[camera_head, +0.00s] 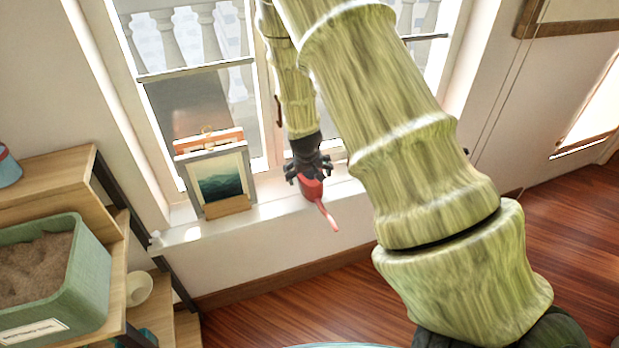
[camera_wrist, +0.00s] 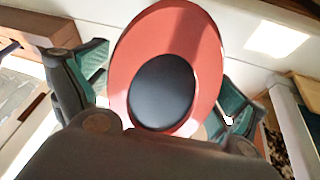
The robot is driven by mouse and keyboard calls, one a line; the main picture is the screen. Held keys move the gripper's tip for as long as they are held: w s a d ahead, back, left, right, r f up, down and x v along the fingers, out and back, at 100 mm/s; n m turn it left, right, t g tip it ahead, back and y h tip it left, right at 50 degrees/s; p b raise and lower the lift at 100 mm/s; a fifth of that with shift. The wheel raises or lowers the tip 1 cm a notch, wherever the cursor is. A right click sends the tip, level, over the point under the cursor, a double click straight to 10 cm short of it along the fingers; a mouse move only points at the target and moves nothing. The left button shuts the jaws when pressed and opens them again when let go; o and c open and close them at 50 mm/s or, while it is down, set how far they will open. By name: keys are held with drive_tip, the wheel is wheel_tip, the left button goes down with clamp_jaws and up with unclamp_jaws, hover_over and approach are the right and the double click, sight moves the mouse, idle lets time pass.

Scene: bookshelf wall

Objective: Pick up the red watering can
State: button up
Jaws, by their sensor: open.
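The red watering can (camera_head: 312,189) stands on the white window sill, with its spout pointing toward the lower right in the head view. In the wrist view its red rim and dark round opening (camera_wrist: 161,92) fill the middle of the picture. My gripper (camera_head: 308,174) is directly above the can, pointing down. In the wrist view its two fingers (camera_wrist: 158,88) are spread, one on each side of the can. I cannot tell whether either finger touches it. The gripper hides the upper part of the can in the head view.
A framed landscape picture (camera_head: 221,182) stands on the sill to the left of the can. A wooden shelf (camera_head: 52,172) with a green planter box (camera_head: 92,262) and a white cup (camera_head: 139,289) is at the left. The window is behind the gripper. The wooden floor (camera_head: 270,311) below is clear.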

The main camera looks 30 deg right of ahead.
drive_tip(key=shift+w+d+f, duration=0.15)
drive_tip(key=shift+f, duration=0.25)
drive_tip(key=shift+c, duration=0.5)
drive_tip(key=c, duration=1.3)
drive_tip(key=shift+c, duration=0.6)
drive_tip(key=shift+r, duration=0.15)
